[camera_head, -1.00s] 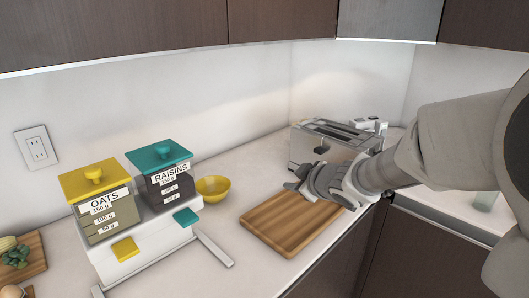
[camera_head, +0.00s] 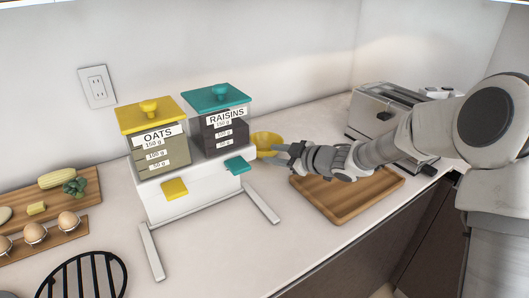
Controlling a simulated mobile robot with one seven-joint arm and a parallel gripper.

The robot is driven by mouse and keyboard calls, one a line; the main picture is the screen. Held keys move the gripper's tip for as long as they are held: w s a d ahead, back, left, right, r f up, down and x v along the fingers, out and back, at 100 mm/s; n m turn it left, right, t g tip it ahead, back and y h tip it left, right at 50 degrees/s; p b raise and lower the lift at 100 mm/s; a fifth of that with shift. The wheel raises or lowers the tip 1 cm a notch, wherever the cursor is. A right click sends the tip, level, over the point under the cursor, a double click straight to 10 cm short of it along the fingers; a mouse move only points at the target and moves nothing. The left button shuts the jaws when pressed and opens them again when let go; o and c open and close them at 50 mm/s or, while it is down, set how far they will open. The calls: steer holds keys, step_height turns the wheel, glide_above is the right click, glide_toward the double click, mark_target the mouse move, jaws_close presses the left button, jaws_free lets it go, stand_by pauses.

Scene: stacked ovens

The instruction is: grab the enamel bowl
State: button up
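A yellow bowl (camera_head: 266,138), the only bowl in view, stands on the counter just right of the raisins container. Its lower right part is hidden behind my gripper. My gripper (camera_head: 277,155) points left, with its fingertips in front of the bowl as seen here. The fingers look spread apart with nothing clearly between them. I cannot tell whether they touch the bowl.
The oats container (camera_head: 157,142) and raisins container (camera_head: 221,122) sit on a white dispenser stand (camera_head: 195,190) left of the bowl. A wooden cutting board (camera_head: 345,200) lies under my arm, with a toaster (camera_head: 385,120) behind. Eggs and vegetables lie on a board (camera_head: 92,190) at left.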

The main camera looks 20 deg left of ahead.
steer(key=shift+w+b+x, duration=0.15)
steer(key=shift+b+x, duration=0.15)
steer(key=shift+x, duration=1.65)
steer(key=shift+w+b+x, duration=0.1)
steer(key=shift+b+x, duration=0.2)
steer(key=shift+x, duration=1.65)
steer(key=shift+d+r, duration=0.1)
jaws_close()
